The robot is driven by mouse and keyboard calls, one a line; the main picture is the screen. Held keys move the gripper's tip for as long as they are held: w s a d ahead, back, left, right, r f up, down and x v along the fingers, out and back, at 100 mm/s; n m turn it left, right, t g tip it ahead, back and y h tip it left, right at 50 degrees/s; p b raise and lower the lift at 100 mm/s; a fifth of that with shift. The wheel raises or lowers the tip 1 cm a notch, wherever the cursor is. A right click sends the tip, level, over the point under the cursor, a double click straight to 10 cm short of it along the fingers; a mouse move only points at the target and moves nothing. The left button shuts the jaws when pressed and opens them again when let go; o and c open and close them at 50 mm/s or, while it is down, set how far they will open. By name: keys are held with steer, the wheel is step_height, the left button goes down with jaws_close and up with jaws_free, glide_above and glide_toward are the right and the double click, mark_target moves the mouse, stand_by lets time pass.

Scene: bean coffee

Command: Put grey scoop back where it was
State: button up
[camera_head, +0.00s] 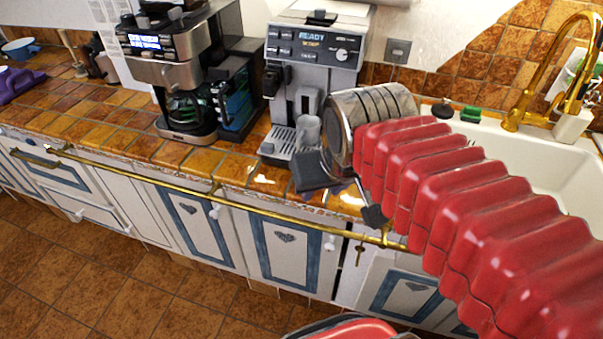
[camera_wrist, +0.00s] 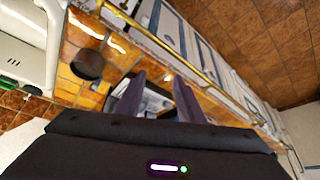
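No object can be made out for sure as the grey scoop. My gripper (camera_head: 340,195) is over the counter's front edge, in front of the grey coffee machine (camera_head: 313,62). In the wrist view its two dark purplish fingers (camera_wrist: 160,77) stand apart, with nothing visibly clamped. A pale and dark shape (camera_wrist: 155,103) lies beyond and between them; I cannot tell what it is. A dark round cup-like thing (camera_wrist: 88,65) stands on the tiled counter to the left of the fingers; I cannot tell whether it is the scoop. My red-sleeved arm hides part of the counter.
A black and silver coffee maker (camera_head: 170,70) stands left of the grey machine. The white sink (camera_head: 545,160) with a gold tap (camera_head: 545,75) is at the right. A brass rail (camera_head: 230,200) runs along the counter front.

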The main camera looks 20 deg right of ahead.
steer(key=shift+n, duration=0.5)
steer(key=s, duration=0.1)
steer(key=s+a+f, duration=0.1)
steer(key=s+a, duration=0.1)
steer(key=shift+s+f, duration=0.1)
steer(key=shift+f, duration=0.25)
steer(key=shift+c, duration=0.5)
